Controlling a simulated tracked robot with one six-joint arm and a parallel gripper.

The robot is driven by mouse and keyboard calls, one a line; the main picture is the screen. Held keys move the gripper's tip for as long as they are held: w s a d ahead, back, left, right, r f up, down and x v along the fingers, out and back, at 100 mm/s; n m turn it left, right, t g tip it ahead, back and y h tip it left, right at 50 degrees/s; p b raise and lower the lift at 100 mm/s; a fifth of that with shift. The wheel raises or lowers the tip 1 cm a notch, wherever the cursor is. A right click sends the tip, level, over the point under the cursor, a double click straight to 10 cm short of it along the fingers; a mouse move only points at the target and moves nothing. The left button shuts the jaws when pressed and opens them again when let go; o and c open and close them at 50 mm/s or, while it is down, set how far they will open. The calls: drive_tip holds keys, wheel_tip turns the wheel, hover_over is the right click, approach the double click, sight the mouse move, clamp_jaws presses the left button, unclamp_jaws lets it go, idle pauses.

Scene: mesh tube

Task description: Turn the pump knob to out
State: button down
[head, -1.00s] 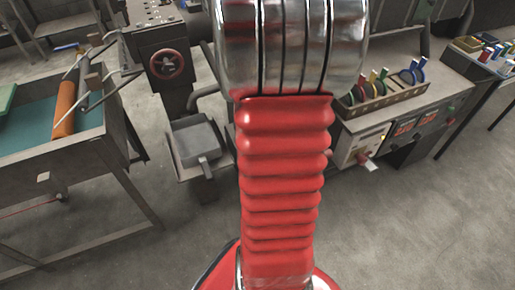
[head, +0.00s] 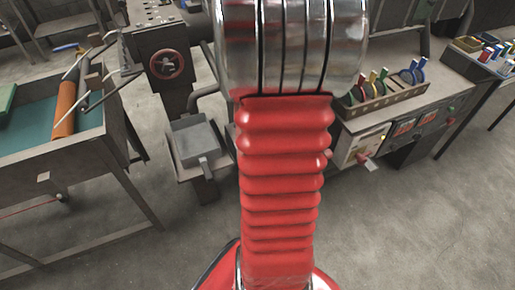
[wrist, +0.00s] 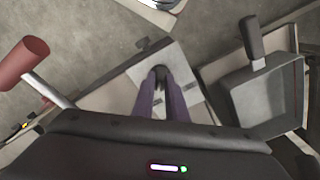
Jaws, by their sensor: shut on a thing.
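The pump knob (wrist: 160,73) is a small dark knob on a pale flat plate (wrist: 142,66) in the middle of the wrist view. My gripper (wrist: 160,82) reaches it from below in the picture, with its two dark purple fingers one on each side. The fingers are shut on the knob, which shows only at their tips. I cannot read any marking for its setting. In the head view my red ribbed arm covers the middle, and both the gripper and the knob are hidden.
A red handle (wrist: 24,60) on a metal rod stands left of my gripper. A grey pan (wrist: 267,98) is close on the right. In the head view a red handwheel (head: 167,64) is on the left machine, and a bench with a rack of coloured rings (head: 385,92) is on the right.

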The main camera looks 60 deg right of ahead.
drive_tip(key=shift+w+a+m, duration=0.1)
drive_tip(key=shift+a+m, duration=0.1)
drive_tip(key=shift+m, duration=1)
drive_tip(key=c, duration=1.8)
unclamp_jaws()
drive_tip(key=shift+d, duration=0.1)
drive_tip(key=shift+o, duration=0.2)
wheel_tip(320, 180, up, 14)
drive_tip(key=shift+f, duration=0.15)
